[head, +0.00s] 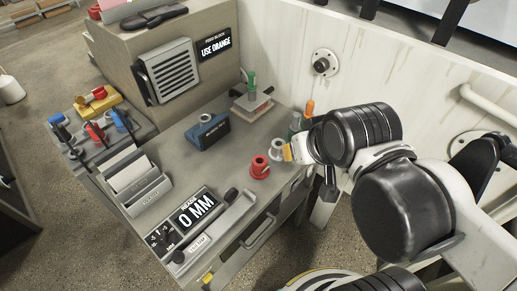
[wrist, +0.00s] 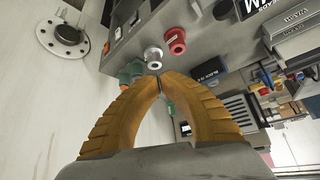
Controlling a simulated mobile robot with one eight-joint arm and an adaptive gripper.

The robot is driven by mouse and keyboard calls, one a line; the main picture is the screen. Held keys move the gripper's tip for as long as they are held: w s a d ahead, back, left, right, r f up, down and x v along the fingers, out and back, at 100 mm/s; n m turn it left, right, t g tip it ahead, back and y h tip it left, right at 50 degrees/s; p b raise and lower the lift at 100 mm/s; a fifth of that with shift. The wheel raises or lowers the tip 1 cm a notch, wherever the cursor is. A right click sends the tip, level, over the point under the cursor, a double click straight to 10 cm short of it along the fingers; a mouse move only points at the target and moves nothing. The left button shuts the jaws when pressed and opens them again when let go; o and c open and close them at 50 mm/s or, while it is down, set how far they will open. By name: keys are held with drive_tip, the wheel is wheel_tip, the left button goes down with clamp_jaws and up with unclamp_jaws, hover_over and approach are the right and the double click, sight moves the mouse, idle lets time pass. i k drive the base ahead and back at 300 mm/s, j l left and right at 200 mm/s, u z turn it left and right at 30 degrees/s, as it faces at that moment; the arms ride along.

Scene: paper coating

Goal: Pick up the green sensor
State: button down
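A bright green upright piece (head: 252,82), which looks like the green sensor, stands on a small stand (head: 252,101) at the back of the bench. It seems to show in the wrist view (wrist: 168,105), seen between my fingers and beyond them. A second, darker green item (head: 295,122) stands at the bench's right edge beside an orange-topped one; a green shape (wrist: 130,70) also shows by my left-hand finger. My gripper (wrist: 159,78) has yellow-orange fingers with tips together, nothing visible between them. In the head view, it (head: 289,152) is at the bench's right side, apart from the stand.
A red spool (head: 260,166) and a pale spool (head: 277,148) stand close to my gripper. A blue block with a black label (head: 208,131) is mid-bench. The white wall (head: 290,60) with a round fitting (head: 322,63) bounds the back right.

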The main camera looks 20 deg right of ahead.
sight(251, 86)
drive_tip(key=i+l+z, duration=0.25)
drive_tip(key=i, duration=0.25)
drive_tip(key=i+z, duration=0.25)
drive_tip(key=i, duration=0.2)
